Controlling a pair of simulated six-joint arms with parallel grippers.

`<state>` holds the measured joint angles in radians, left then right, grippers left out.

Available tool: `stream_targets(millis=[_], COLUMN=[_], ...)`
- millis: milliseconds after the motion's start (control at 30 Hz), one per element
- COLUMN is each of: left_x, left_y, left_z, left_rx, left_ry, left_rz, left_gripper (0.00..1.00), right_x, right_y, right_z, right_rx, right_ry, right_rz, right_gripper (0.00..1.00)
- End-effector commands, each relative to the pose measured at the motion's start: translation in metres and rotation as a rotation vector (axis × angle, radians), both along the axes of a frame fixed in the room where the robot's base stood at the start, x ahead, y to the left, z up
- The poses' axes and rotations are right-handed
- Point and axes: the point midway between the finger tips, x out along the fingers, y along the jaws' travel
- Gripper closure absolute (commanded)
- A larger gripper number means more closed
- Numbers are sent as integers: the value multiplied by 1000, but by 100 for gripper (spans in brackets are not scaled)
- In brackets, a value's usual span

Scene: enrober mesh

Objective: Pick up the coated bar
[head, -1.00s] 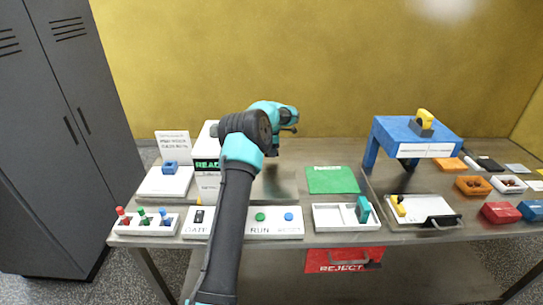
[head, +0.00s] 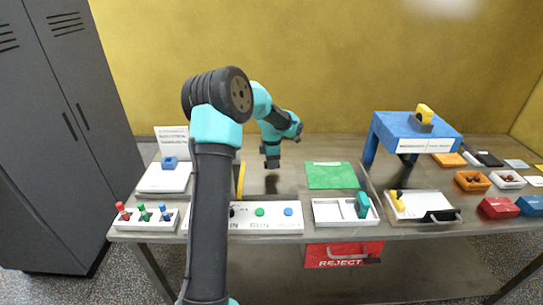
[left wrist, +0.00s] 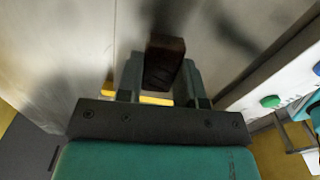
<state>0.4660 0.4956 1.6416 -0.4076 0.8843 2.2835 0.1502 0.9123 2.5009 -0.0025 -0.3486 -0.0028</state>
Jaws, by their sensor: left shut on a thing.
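The coated bar (left wrist: 163,62) is a dark brown block. In the left wrist view it sits between the two fingers of my left gripper (left wrist: 161,78), which is shut on it. In the head view my left gripper (head: 271,157) points down over the bare steel table, left of the green mat, with a shadow below it. The bar is too small and dark there to tell clearly from the fingers. My right gripper is not in view.
A green mat (head: 331,175) lies to the right. A white button panel (head: 272,217) and a divided white tray (head: 338,212) line the front edge. A blue stand (head: 412,133) rises further right. A yellow upright piece (head: 241,181) shows beside my arm.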

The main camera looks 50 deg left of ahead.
Motion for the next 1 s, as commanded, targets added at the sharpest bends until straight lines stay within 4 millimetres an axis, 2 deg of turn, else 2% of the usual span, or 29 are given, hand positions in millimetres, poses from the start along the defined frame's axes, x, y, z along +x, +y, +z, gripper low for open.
stream_targets(millis=[100, 300, 1000], left_x=[-10, -18, -18], left_y=[-12, -20, -21], left_z=[2, 3, 3], left_rx=[-1, -1, 0], left_ry=[1, -1, 0], left_rz=[0, 1, 0], left_gripper=[79, 79, 79], right_x=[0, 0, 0], right_y=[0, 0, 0], right_z=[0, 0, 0], right_rx=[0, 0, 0], right_ry=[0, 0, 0], right_rz=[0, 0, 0], right_gripper=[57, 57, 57])
